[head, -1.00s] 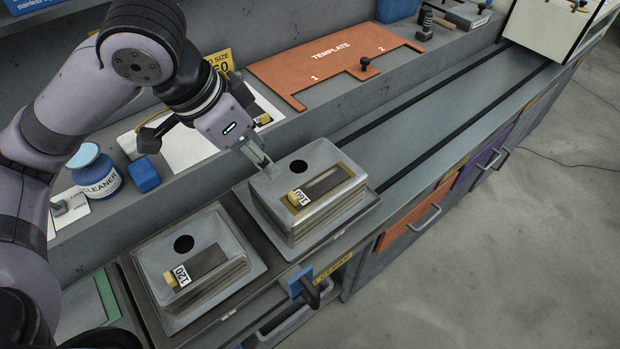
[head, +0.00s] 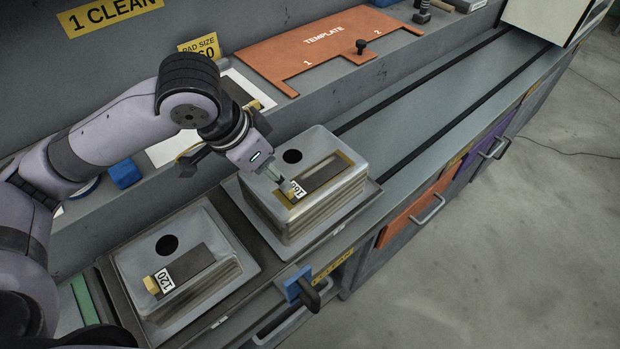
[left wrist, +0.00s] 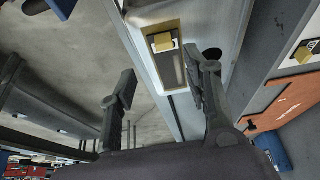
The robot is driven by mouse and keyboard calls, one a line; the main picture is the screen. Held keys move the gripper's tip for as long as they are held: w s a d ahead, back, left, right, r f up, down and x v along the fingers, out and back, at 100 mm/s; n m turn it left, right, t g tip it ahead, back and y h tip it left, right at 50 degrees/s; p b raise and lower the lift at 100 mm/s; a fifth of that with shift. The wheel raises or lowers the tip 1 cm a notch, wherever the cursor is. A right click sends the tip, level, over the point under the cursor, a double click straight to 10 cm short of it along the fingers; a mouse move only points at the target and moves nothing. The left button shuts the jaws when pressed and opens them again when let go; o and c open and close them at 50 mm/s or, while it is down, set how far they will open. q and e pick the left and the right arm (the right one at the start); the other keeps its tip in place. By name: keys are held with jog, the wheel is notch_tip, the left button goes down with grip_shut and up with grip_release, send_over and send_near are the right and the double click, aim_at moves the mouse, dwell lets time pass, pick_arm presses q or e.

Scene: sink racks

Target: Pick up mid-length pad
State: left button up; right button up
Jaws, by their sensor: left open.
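Two pads with yellow end blocks and number tags lie on grey sink-like blocks. One pad (head: 325,172) is in the recess on the right block; its tag is partly hidden by my gripper. The other pad (head: 188,268), tagged 120, is on the left block. I cannot tell which is mid-length. My left gripper (head: 281,181) is just over the yellow end of the right pad. In the left wrist view, my left gripper (left wrist: 165,85) is open and empty, with a pad's yellow block (left wrist: 163,42) beyond the fingers. My right gripper is not in view.
An orange template board (head: 320,42) lies on the back shelf. A white sheet (head: 172,150) there is partly behind my arm. A blue block (head: 125,173) sits to its left. The railed counter (head: 430,110) rightward is clear.

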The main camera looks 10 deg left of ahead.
aim_at(285, 198)
pick_arm(q)
jog(key=x, duration=0.3)
jog(key=shift+a, duration=0.1)
jog(key=shift+a+p+x, duration=0.2)
jog(key=shift+x, duration=1.15)
jog(key=shift+a+p+x, duration=0.15)
jog(key=shift+a+x, duration=0.05)
jog(key=shift+x, duration=1.1)
jog(key=shift+f, duration=0.1)
jog(key=shift+c, duration=0.4)
grip_shut()
